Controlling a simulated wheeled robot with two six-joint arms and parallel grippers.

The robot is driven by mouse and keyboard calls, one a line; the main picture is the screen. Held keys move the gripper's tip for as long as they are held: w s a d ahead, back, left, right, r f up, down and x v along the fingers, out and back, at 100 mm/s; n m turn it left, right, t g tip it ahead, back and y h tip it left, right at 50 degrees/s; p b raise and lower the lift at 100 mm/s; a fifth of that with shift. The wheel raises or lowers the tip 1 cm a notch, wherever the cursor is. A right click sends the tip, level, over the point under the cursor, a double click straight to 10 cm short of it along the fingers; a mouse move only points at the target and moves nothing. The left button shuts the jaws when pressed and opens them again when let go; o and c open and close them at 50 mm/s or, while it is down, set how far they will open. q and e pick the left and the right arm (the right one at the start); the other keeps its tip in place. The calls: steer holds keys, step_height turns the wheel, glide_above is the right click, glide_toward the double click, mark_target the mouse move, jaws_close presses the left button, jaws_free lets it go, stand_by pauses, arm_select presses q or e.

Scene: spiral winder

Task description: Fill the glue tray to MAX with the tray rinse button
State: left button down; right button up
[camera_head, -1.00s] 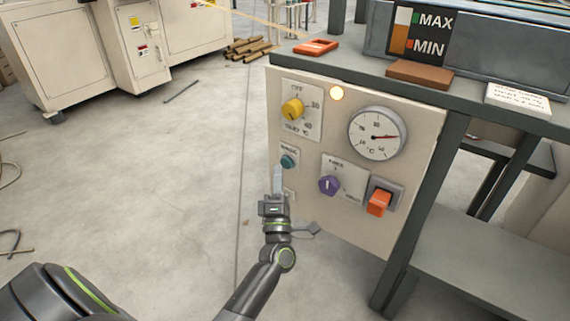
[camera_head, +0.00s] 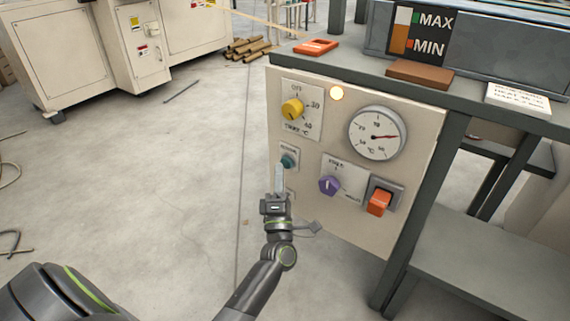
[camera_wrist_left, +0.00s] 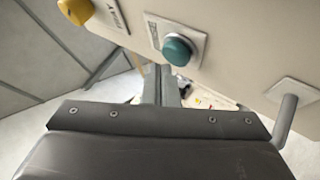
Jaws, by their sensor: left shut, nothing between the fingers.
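The teal rinse button (camera_head: 287,161) sits on the beige control panel (camera_head: 395,230), below the yellow knob. It also shows in the left wrist view (camera_wrist_left: 179,49), in a grey ring on a light plate. My left gripper (camera_head: 279,168) is shut and empty, its fingertips just below and in front of the button in the head view. In the left wrist view the fingers (camera_wrist_left: 162,75) point just left of and below the button, apparently apart from it. The tray level gauge (camera_head: 419,33) with MAX and MIN marks stands on the grey glue tray. My right gripper is not in view.
The panel carries a yellow temperature knob (camera_head: 292,109), a round dial (camera_head: 376,133), a purple knob (camera_head: 329,185), an orange switch (camera_head: 379,202) and a lit lamp (camera_head: 337,94). A metal peg (camera_wrist_left: 285,120) sticks out right in the wrist view.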

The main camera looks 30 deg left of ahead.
arm_select(q)
steer(key=shift+w, duration=0.25)
stand_by(0.3)
steer(key=shift+w, duration=0.35)
stand_by(0.3)
stand_by(0.6)
stand_by(0.9)
stand_by(0.8)
steer(key=shift+s, duration=0.15)
stand_by(0.4)
steer(key=shift+s, duration=0.7)
